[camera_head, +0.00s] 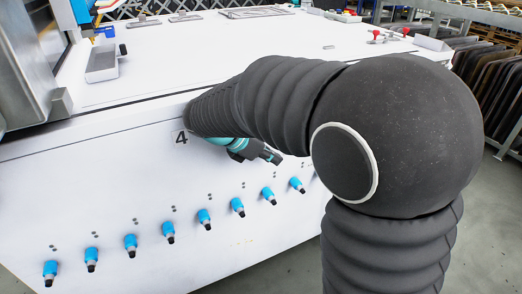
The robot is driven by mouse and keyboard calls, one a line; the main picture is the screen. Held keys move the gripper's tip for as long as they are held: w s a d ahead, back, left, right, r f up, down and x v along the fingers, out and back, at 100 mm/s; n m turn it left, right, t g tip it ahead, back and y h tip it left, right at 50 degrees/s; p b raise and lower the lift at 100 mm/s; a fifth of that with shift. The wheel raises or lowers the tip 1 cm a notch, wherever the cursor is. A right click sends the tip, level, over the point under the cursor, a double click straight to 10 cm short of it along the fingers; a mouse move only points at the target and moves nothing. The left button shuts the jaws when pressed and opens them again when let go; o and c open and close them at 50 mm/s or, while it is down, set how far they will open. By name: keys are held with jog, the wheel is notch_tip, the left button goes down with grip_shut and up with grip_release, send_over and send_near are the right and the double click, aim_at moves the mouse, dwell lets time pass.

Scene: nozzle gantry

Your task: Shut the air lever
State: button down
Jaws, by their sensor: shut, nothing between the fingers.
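My gripper (272,157) is dark with a teal band behind it and is shut and empty. It is in front of the white front panel (120,190), right of the printed number 4, above the row of blue fittings. I cannot tell its distance from the panel. No part is clearly recognisable as the air lever. Two small red-topped parts (375,35) stand at the far right on the white top, well beyond my gripper. My arm hides part of the panel and top.
Several blue fittings with black tips (168,232) stick out along the lower panel. A grey tray-like part (102,63) lies on the top (250,50) at left, near a metal frame (25,65). Dark panels stand in a rack (490,85) at right. Much of the top is clear.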

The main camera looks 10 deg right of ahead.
jog(key=shift+w+d, duration=0.3)
jog(key=shift+d, duration=0.65)
jog(key=shift+w+d, duration=0.3)
jog(key=shift+d, duration=0.65)
jog(key=shift+d, duration=0.1)
